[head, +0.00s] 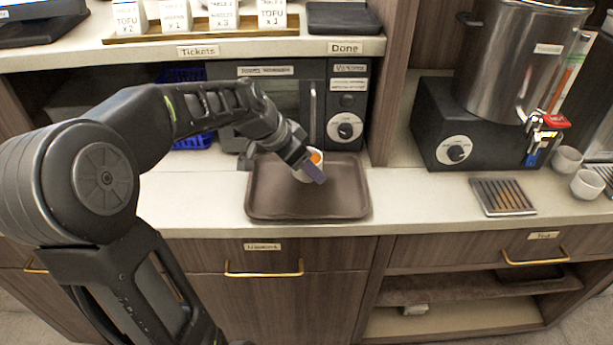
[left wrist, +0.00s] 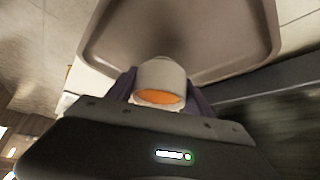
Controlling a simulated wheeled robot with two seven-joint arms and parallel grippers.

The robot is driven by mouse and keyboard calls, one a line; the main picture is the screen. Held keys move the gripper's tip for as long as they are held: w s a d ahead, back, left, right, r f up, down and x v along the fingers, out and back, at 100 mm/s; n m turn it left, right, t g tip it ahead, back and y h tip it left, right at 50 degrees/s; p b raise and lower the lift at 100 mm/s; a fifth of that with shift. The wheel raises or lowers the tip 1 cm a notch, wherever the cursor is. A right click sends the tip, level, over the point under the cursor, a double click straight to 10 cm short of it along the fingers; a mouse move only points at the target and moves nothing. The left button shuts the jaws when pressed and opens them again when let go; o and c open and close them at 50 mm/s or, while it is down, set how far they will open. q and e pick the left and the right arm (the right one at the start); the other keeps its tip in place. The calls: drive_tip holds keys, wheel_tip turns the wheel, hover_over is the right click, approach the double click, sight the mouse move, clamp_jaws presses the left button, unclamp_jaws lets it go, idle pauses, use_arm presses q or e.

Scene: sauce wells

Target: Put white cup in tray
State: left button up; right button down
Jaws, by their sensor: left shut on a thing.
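The white cup (head: 302,171) is in my left gripper (head: 307,166), over the brown tray (head: 345,190) on the counter. In the left wrist view the cup (left wrist: 161,78) sits between the two fingers of the gripper, with orange showing inside its mouth. The tray (left wrist: 225,72) spreads out behind the cup in that view. The gripper is shut on the cup. The fingers partly hide the cup in the head view. I cannot tell whether the cup's base touches the tray. My right gripper does not show.
A towel warmer (head: 345,105) stands behind the tray. A steel urn (head: 510,55) stands on a black base at the right, with a drip grate (head: 503,197) and white cups (head: 587,184) near it. Ticket cards (head: 222,15) line the upper shelf.

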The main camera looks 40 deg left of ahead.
sight(307, 176)
use_arm(q)
drive_tip(key=shift+f, duration=1.8)
drive_tip(key=shift+f, duration=0.2)
drive_tip(key=o, duration=1.7)
drive_tip(key=shift+o, duration=0.2)
drive_tip(key=shift+r, duration=0.1)
drive_tip(key=shift+r, duration=0.15)
drive_tip(key=v, duration=1.2)
drive_tip(key=shift+b, duration=0.45)
